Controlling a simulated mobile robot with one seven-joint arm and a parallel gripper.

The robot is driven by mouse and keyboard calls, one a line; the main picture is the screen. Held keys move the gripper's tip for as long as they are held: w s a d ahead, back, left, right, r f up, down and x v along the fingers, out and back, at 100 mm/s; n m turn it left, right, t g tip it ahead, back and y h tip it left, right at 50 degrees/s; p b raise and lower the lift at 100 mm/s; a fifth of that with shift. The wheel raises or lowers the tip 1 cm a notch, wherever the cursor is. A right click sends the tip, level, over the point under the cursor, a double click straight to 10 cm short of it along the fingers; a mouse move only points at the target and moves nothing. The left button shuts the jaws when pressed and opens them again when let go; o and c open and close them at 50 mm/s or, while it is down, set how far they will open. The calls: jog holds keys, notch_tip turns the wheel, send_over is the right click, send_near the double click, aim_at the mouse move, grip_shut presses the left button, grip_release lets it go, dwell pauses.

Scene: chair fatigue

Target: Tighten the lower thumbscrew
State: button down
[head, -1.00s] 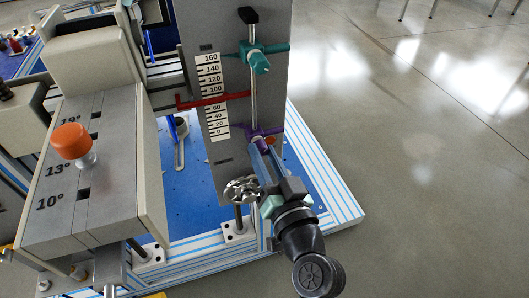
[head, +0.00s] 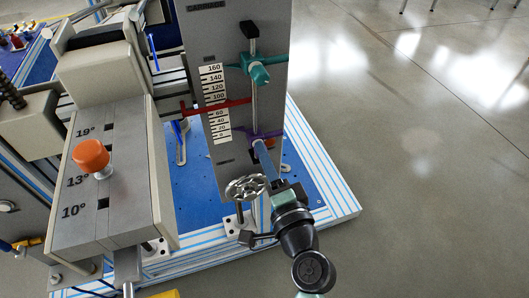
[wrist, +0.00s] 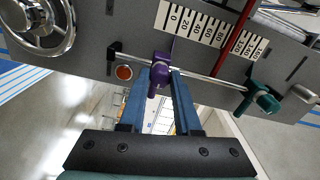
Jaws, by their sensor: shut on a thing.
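The lower thumbscrew is purple. It sits on a thin vertical rod of the grey scale plate, near the 0 end of the scale, and shows in the head view (head: 266,134) and the wrist view (wrist: 159,66). My gripper (wrist: 160,80) has its two blue fingers on either side of the purple knob, shut on it. In the head view my gripper (head: 261,148) reaches up to it from below, and its fingers hide part of the knob. The upper, teal thumbscrew (head: 257,72) is higher on the same rod and also shows in the wrist view (wrist: 264,99).
A red pointer (head: 218,105) crosses the scale (head: 215,105). A metal handwheel (head: 245,187) stands close left of my gripper. A block with an orange knob (head: 90,154) is further left. Open floor (head: 430,190) lies to the right.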

jog(key=m+p, duration=0.2)
jog(key=m, duration=0.3)
jog(key=shift+m, duration=0.3)
dwell(0.5)
jog(key=c, duration=0.6)
grip_release()
jog(key=shift+s, duration=0.15)
jog(key=v, duration=1.2)
jog(key=shift+s, duration=0.35)
jog(key=shift+s+d, duration=0.1)
jog(key=shift+d, duration=0.1)
